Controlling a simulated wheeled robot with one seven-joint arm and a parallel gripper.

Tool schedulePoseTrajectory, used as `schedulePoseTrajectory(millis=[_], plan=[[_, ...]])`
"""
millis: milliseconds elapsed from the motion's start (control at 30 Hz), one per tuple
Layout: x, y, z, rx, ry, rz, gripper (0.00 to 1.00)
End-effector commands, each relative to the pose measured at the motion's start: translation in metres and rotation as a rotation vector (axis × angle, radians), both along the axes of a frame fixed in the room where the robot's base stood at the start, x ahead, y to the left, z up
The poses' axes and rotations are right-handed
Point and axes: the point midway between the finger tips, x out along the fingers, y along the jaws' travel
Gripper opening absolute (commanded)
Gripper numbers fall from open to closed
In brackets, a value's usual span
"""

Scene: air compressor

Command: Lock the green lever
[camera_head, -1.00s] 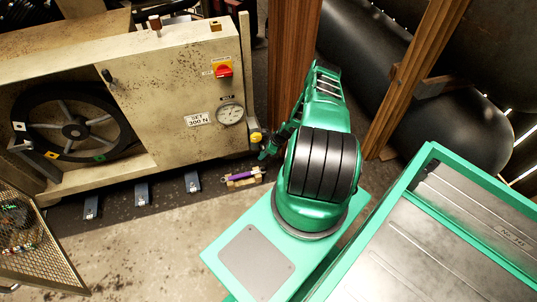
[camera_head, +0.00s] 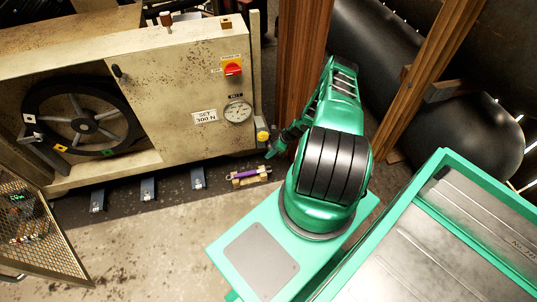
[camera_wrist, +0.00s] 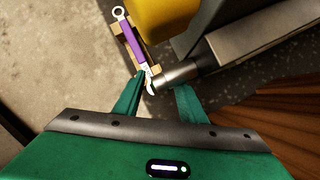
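I cannot make out a lever that is plainly green in either view. A black handle (camera_head: 117,72) and a brown-topped knob (camera_head: 167,20) are on the beige compressor housing (camera_head: 185,90). My gripper (camera_head: 271,150) is low at the housing's right corner, beside a yellow part (camera_head: 263,135). In the wrist view my green fingers (camera_wrist: 158,102) stand apart, with a grey metal cylinder end (camera_wrist: 178,76) just beyond and partly between them. I see nothing clamped; contact with the cylinder cannot be told. The yellow part (camera_wrist: 165,18) is above.
A purple tool (camera_head: 247,173) lies on a wooden block by the gripper; it also shows in the wrist view (camera_wrist: 130,42). A spoked wheel (camera_head: 83,115) sits in the housing's opening. A wooden post (camera_head: 302,60) stands behind my arm. A mesh door (camera_head: 45,235) is at lower left.

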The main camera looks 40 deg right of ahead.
Motion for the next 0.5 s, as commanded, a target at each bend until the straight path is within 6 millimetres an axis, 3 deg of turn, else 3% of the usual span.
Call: schedulePoseTrajectory(millis=[233, 500], plan=[[-0.013, -0.013, 0.033, -0.002, 0.000, -0.003, 0.37], [-0.019, -0.017, 0.046, -0.001, 0.001, -0.001, 0.37]])
